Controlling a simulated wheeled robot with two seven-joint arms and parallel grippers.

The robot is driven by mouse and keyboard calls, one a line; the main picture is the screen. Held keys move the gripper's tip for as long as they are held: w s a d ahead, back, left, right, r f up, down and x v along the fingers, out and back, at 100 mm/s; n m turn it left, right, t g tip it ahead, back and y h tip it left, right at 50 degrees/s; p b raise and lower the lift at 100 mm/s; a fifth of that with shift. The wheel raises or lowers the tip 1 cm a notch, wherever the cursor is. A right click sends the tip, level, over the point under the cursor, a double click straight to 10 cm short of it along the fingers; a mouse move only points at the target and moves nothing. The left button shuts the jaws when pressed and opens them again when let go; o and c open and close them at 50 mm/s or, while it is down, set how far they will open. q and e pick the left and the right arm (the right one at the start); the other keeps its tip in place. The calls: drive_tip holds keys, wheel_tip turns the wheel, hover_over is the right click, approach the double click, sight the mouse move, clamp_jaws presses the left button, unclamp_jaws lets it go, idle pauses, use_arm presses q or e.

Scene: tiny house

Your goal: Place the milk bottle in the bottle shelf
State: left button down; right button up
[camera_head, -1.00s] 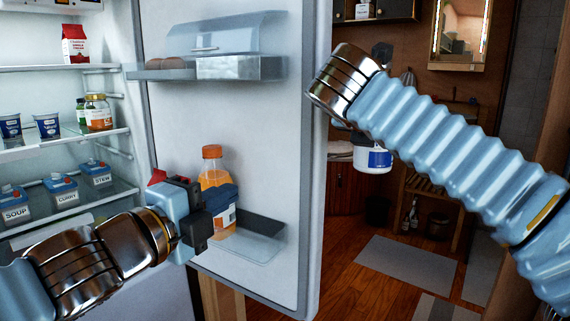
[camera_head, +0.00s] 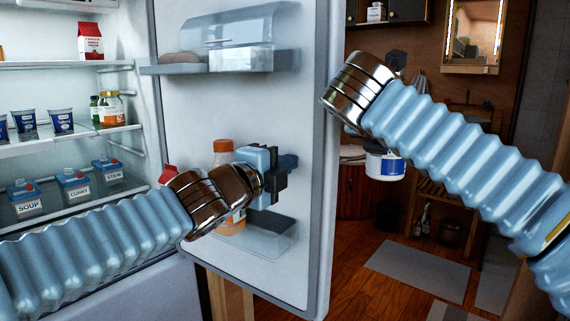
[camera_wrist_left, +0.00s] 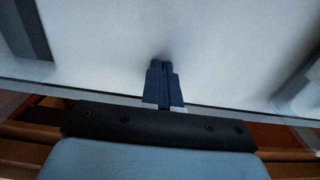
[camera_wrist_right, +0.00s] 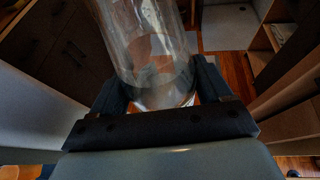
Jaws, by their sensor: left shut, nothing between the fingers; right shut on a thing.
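A clear glass bottle (camera_wrist_right: 150,45), taken to be the milk bottle, is held in my right gripper (camera_wrist_right: 160,75) in the right wrist view. Its fingers are shut on both sides of the bottle. My left gripper (camera_head: 290,164) is shut and empty in front of the door, above that shelf. The left wrist view shows its closed fingertips (camera_wrist_left: 162,68) close to the white door; contact is unclear.
The open fridge door (camera_head: 315,120) stands between the fridge and the room. An upper door shelf (camera_head: 240,60) holds a few items. Fridge shelves at left hold cups, jars, boxes and a red carton (camera_head: 90,42). Wooden floor (camera_head: 350,275) lies open at right.

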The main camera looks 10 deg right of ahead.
use_arm(q)
drive_tip(key=shift+d, duration=0.1)
